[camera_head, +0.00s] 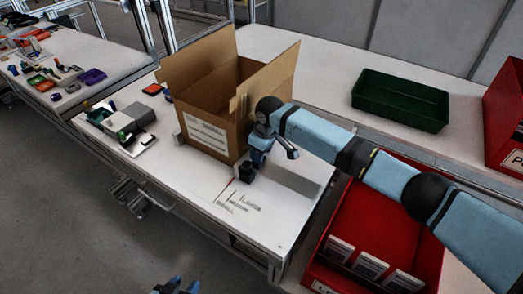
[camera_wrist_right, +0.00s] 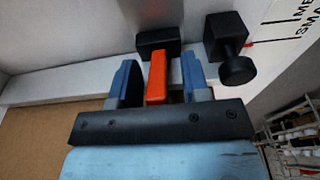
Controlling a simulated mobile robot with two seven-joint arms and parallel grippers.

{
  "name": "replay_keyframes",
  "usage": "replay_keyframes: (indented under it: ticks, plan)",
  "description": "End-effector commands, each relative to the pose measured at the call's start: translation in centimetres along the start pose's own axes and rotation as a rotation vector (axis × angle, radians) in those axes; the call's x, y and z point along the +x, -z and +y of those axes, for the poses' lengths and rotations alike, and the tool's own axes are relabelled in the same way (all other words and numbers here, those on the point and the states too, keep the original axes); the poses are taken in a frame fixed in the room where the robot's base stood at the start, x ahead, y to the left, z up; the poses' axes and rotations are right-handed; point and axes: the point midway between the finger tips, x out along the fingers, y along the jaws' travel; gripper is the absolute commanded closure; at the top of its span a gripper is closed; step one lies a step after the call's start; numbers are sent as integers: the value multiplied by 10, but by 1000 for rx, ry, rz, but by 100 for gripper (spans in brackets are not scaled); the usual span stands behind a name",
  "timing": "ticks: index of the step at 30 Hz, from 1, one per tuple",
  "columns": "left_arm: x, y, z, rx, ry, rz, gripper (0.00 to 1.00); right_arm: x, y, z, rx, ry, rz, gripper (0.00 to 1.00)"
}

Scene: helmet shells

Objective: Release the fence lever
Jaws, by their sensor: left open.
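The orange fence lever (camera_wrist_right: 157,78) stands between the two blue fingers of my right gripper (camera_wrist_right: 157,90) in the right wrist view. A gap shows on each side of the lever, so the fingers are around it but not shut on it. Beside it are a black block (camera_wrist_right: 158,45) and a black knob (camera_wrist_right: 237,70). In the head view my right gripper (camera_head: 257,158) is low over the table at the front corner of the cardboard box; the lever cannot be made out there. My left gripper (camera_head: 176,287) is open and empty at the bottom edge, away from the table.
An open cardboard box (camera_head: 208,107) stands on the white table (camera_head: 205,200). Printed size labels lie in front of it. A grey device (camera_head: 130,118) sits to the left. A red bin (camera_head: 390,225) and a green tray (camera_head: 400,99) are on the right.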

Motion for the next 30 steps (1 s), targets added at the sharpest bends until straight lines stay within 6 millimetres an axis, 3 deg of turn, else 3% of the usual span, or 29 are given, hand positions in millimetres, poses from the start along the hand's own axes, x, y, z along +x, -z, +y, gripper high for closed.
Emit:
replay_keyframes:
  ticks: [6, 10, 21, 30]
  plan:
    - [0, 0, -1, 3, 0, 0, 57, -2, 0, 1, 1, -1, 1, 57]
    - [-1, 2, -1, 4, 0, 1, 57, -15, 0, 1, 1, -1, 1, 57]
    - [-4, 7, 0, 8, 1, 11, 57, -97, 1, 1, 0, -3, 3, 57]
    - [-5, 7, 0, 7, 2, 10, 57, -135, 0, 0, 0, -1, 1, 57]
